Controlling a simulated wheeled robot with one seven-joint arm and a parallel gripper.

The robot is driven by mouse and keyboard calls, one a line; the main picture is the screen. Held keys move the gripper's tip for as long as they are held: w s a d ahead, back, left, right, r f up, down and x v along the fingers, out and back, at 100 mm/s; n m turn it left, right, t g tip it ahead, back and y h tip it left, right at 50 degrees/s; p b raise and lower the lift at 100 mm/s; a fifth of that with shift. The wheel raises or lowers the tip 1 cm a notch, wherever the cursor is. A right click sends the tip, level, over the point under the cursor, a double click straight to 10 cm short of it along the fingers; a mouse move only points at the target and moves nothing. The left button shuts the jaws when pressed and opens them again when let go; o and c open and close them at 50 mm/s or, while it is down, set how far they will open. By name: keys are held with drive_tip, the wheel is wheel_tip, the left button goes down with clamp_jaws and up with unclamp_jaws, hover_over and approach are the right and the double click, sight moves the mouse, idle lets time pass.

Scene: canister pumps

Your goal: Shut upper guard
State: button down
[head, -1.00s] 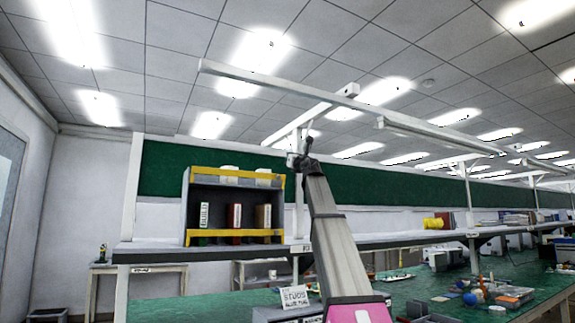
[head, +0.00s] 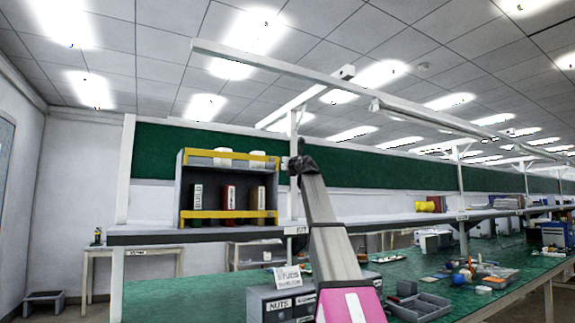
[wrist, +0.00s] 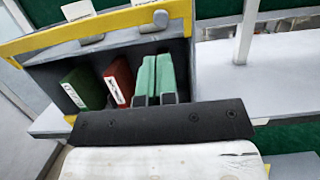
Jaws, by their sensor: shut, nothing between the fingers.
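The upper guard (head: 230,155) is a yellow bar along the top front of a grey shelf unit (head: 182,185). White objects (head: 258,160) stand at it. I cannot tell from the frames how far the guard is swung. My gripper (head: 300,165) is just right of the shelf unit in the head view.
A lower yellow bar (head: 228,214) runs below several binders, green (wrist: 83,90) and red (wrist: 118,82) among them. The unit stands on a raised white shelf (head: 150,228). A green bench (head: 190,305) below carries grey bins and a small sign (head: 287,276).

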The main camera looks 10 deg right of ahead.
sight(273, 159)
drive_tip(key=x, duration=0.9)
drive_tip(key=shift+w+a, duration=0.15)
drive_tip(key=shift+w, duration=0.15)
drive_tip(key=shift+r, duration=0.15)
drive_tip(key=shift+w+a+r, duration=0.15)
drive_tip(key=shift+w+r, duration=0.5)
drive_tip(key=shift+r, duration=0.25)
